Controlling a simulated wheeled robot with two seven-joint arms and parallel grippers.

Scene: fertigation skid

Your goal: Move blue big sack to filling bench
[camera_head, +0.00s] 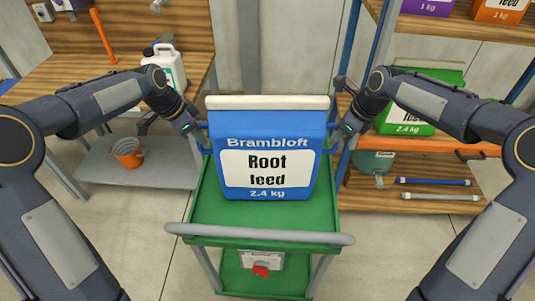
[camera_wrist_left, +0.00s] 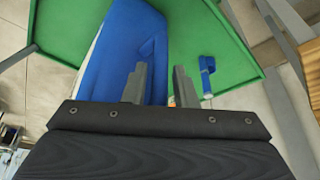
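The blue big sack (camera_head: 268,145), labelled "Brambloft Root feed 2.4 kg", stands upright on a green cart (camera_head: 210,218) in front of me. My left gripper (camera_head: 200,140) is at the sack's left side. In the left wrist view its fingers (camera_wrist_left: 160,85) are apart beside the sack's blue side (camera_wrist_left: 120,45); I see no clear grip. My right gripper (camera_head: 345,135) is at the sack's right side, and its fingertips are too small to judge. A wooden bench (camera_head: 65,75) stands at the back left, possibly the filling bench.
A white jug (camera_head: 168,65) and an orange tool (camera_head: 103,35) are at the bench. An orange bucket (camera_head: 128,152) is on its lower shelf. A shelf rack at right holds a green sack (camera_head: 408,122) and rods (camera_head: 435,182). The cart's grey handle (camera_head: 260,235) faces me.

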